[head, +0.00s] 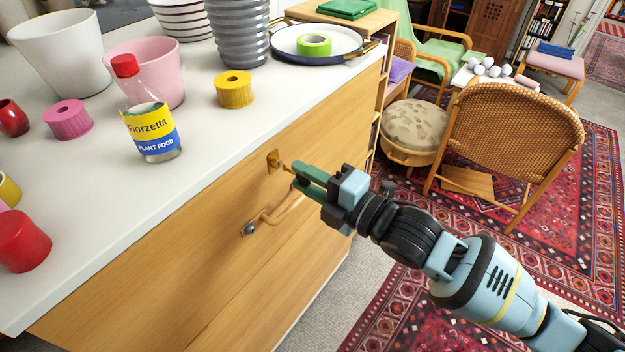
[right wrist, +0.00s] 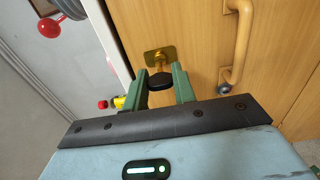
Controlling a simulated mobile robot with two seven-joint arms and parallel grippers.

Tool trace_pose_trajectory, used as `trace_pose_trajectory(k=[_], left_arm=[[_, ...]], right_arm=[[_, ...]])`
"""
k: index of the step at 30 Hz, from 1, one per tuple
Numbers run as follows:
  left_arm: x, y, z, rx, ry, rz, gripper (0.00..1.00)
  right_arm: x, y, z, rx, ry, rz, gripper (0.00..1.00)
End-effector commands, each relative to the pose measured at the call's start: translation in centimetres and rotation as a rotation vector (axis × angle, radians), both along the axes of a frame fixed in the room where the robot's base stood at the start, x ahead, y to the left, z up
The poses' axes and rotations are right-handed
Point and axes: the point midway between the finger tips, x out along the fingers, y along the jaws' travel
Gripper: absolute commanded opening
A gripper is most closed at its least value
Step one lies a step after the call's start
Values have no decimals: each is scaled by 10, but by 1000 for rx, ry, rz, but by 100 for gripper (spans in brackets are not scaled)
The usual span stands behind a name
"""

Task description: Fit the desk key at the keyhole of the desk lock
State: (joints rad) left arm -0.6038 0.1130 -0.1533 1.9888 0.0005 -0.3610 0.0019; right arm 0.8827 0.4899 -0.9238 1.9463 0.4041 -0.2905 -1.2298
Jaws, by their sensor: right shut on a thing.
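The desk lock (head: 273,160) is a small brass plate on the wooden desk front, below the white top. It also shows in the right wrist view (right wrist: 152,55), straight ahead of the fingers. My right gripper (head: 303,180) has green fingers and is shut on the desk key. The key's dark head (right wrist: 160,81) sits between the fingertips, and its brass shaft (right wrist: 162,64) points at the plate. In the head view the key tip (head: 286,167) is very close to the plate. The keyhole is hidden behind the key, so I cannot tell whether the tip is in it. My left gripper is not in view.
A curved wooden handle (head: 283,208) is just below the lock. The white desk top (head: 205,150) holds a plant food bottle (head: 152,120), pots and tape rolls, including a yellow one (head: 234,90). A wicker chair (head: 515,135) stands on the red rug to the right.

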Motion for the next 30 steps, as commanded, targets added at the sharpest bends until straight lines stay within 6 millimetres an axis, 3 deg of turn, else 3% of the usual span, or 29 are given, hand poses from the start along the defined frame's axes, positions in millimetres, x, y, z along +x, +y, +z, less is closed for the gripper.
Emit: trace_pose_trajectory(k=[30], left_arm=[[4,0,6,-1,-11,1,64]], right_arm=[[0,0,0,0,0,0,0]])
